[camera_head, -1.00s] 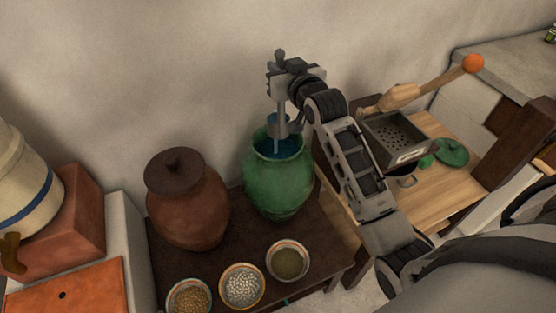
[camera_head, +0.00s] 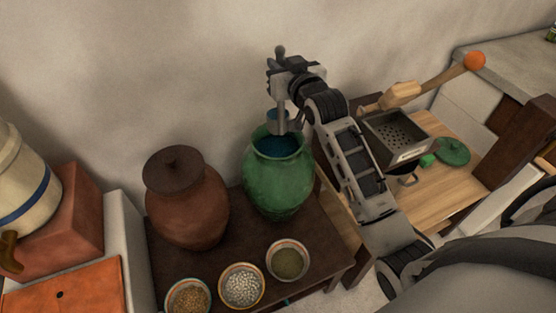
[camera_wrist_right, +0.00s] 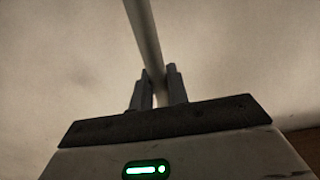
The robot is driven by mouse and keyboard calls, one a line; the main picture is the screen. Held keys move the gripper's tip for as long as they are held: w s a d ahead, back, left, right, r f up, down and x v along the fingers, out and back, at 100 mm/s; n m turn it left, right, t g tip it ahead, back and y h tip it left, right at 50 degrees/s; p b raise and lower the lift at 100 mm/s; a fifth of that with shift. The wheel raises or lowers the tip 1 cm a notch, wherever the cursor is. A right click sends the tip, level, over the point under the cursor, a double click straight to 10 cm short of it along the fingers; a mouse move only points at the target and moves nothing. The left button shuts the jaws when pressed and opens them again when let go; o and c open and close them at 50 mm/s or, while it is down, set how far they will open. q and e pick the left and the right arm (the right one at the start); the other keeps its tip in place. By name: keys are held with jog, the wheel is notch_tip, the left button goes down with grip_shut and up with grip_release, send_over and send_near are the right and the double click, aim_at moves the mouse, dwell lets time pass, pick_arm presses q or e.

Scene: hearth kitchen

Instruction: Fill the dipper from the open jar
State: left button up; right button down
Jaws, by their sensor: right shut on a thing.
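The green open jar (camera_head: 280,185) stands on a dark low table, with blue liquid (camera_head: 275,146) showing inside its mouth. My right gripper (camera_head: 280,78) is above the jar, shut on the dipper's upright handle. The handle's rod (camera_wrist_right: 143,32) runs between the two fingers (camera_wrist_right: 158,88) in the right wrist view. The dipper's cup (camera_head: 278,124) hangs at the jar's mouth, above the liquid, partly hidden by the fingers and arm. Blue shows at the cup's top. My left gripper is out of view.
A brown lidded jar (camera_head: 187,205) stands close left of the green jar. Bowls of grain (camera_head: 188,298), white beans (camera_head: 242,287) and green stuff (camera_head: 288,262) sit in front. A metal perforated box (camera_head: 398,140) and green lid (camera_head: 453,151) are on the wooden table at right.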

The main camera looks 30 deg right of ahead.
jog(key=shift+t+b, duration=0.5)
jog(key=shift+b, duration=0.3)
jog(key=shift+r, duration=0.15)
